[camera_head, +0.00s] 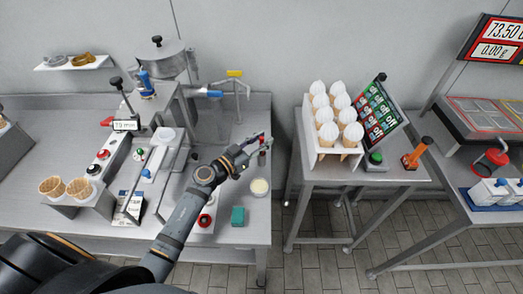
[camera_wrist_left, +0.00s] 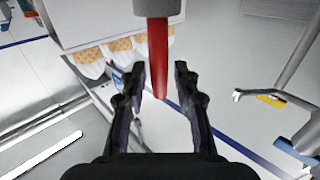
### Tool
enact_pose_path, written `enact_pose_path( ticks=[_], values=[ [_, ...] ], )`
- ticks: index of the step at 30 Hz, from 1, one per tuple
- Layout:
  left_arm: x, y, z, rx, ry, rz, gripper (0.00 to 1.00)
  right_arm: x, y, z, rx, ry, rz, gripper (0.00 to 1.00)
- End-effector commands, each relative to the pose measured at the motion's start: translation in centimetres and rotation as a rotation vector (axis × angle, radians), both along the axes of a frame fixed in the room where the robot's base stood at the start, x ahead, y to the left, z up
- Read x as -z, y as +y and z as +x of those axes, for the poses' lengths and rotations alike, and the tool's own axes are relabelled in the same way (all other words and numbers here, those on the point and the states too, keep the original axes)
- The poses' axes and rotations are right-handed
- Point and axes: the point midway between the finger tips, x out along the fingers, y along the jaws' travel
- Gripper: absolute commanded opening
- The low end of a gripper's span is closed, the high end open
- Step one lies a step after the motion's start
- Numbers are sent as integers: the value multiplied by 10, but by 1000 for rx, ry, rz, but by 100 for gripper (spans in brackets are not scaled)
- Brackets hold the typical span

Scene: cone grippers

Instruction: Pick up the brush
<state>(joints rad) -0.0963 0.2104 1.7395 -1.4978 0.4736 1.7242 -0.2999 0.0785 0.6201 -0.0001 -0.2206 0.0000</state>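A red upright handle, probably the brush (camera_wrist_left: 157,58), shows between my left fingers in the left wrist view. It rises from a grey part, and its bristles are not seen. In the head view the handle (camera_head: 262,141) stands at the right end of the left steel table (camera_head: 240,228), partly hidden by the gripper. My left gripper (camera_wrist_left: 159,70) is open, one finger on each side of the red handle, with a small gap on both sides. It also shows in the head view (camera_head: 256,146). My right gripper is not in view.
A pale round tub (camera_head: 260,187) and a green block (camera_head: 237,216) stand close to my left gripper. A rack of several filled cones (camera_head: 313,160) is on the middle table. A frame with a yellow top (camera_head: 235,73) stands behind. Empty cones (camera_head: 79,189) are at left.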

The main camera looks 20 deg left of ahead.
Motion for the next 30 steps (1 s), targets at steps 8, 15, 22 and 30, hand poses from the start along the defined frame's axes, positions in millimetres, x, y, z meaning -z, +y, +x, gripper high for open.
enact_pose_path(
  ticks=[8,15,22,30],
  values=[
    [0,0,0,0,0,0,0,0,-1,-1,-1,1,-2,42],
    [-6,0,0,0,-1,0,0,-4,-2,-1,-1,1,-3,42],
    [-58,0,0,1,-4,3,0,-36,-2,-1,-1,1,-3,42],
    [-99,0,0,2,-1,0,0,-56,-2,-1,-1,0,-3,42]
  ],
)
